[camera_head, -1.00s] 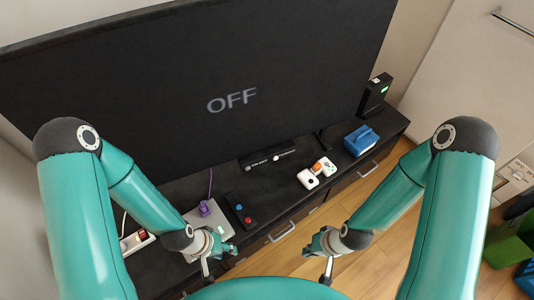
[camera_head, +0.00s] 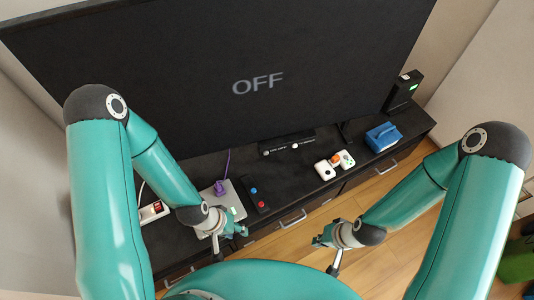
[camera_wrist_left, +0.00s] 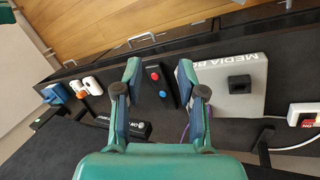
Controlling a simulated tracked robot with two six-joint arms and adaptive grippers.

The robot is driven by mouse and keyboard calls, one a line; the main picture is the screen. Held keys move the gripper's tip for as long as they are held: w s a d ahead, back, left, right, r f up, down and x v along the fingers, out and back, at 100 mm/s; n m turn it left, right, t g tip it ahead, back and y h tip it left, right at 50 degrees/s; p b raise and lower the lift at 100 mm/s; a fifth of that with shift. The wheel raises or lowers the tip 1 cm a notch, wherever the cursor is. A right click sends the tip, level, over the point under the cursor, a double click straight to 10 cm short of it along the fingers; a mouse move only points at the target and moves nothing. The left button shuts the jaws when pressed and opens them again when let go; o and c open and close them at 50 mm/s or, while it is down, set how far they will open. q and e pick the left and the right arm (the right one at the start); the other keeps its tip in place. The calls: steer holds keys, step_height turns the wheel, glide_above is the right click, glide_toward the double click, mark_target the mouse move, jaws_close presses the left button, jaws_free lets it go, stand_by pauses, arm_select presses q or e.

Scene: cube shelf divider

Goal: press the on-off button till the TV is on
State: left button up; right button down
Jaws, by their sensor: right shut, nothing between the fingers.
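The large black TV (camera_head: 330,60) stands on a dark cabinet and shows the word OFF. A small black bar (camera_head: 273,150) with a pale round button (camera_head: 295,146) lies in front of it; its lettering is too small to read. In the left wrist view this bar (camera_wrist_left: 138,129) is partly hidden by a finger. My left gripper (camera_head: 238,232) is open and empty near the cabinet's front edge; in its wrist view the fingers (camera_wrist_left: 160,88) are apart. My right gripper (camera_head: 322,238) is shut and empty, in front of the cabinet over the floor.
A black box with red and blue buttons (camera_head: 257,200) lies beside a grey media box (camera_wrist_left: 225,73). White game controllers (camera_head: 334,166), a blue object (camera_head: 382,137), a black device (camera_head: 402,91) and a power strip (camera_head: 152,212) stand on the cabinet (camera_head: 335,195).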

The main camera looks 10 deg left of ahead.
arm_select(q)
jaws_close()
stand_by(0.3)
stand_by(1.2)
